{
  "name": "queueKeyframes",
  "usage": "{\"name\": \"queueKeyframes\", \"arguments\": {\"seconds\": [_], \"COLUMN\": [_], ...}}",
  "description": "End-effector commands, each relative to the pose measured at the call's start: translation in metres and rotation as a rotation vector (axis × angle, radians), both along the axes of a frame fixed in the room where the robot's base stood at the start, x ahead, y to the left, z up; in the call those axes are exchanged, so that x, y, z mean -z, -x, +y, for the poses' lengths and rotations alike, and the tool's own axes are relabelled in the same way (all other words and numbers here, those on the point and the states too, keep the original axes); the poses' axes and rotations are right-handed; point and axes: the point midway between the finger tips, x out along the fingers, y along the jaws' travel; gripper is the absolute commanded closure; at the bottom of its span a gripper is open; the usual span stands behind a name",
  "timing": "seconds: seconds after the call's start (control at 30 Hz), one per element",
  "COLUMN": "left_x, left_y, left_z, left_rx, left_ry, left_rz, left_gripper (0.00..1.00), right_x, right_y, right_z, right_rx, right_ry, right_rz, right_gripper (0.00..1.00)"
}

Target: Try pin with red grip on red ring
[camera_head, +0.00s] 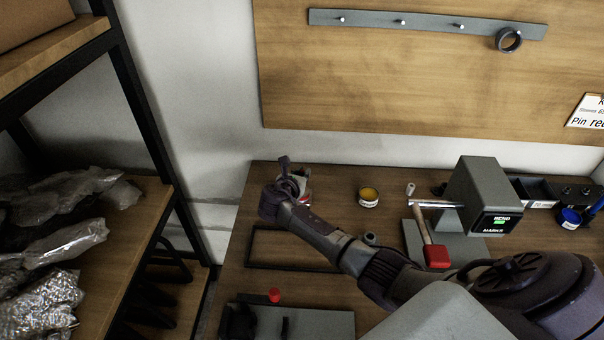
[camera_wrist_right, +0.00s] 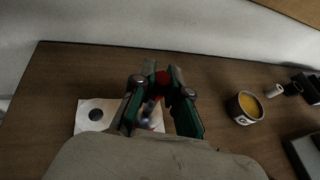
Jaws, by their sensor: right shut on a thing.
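My right gripper (camera_head: 290,178) is over the far left part of the bench, its arm reaching in from the right. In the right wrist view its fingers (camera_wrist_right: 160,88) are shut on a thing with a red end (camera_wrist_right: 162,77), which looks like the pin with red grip. The fingers hide most of it. A white card (camera_wrist_right: 84,125) with a dark round mark lies below, left of the fingers. A small greyish thing shows between the fingers; I cannot tell if it is the red ring. My left gripper is not in view.
A yellow-filled tin (camera_head: 368,202) stands right of the gripper. A red-headed mallet (camera_head: 437,257) lies by the grey machine (camera_head: 485,190). A small red piece (camera_head: 274,295) is at the front left. A dark ring (camera_head: 509,40) hangs on the wall strip. A shelf (camera_head: 150,200) stands left.

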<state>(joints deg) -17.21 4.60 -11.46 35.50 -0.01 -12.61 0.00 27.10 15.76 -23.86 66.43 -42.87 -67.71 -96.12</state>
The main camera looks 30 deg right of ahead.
Motion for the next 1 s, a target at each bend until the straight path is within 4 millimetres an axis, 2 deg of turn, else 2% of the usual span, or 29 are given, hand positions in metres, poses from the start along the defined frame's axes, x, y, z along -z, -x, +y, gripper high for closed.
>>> {"name": "queueKeyframes", "arguments": {"seconds": [1.0], "left_x": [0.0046], "left_y": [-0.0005], "left_z": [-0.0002], "left_rx": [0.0], "left_ry": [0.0], "left_rz": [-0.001], "left_gripper": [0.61], "right_x": [0.0096], "right_y": [-0.0001], "right_z": [0.0001], "right_rx": [0.0], "right_ry": [0.0], "right_rz": [0.0], "right_gripper": [1.0]}}
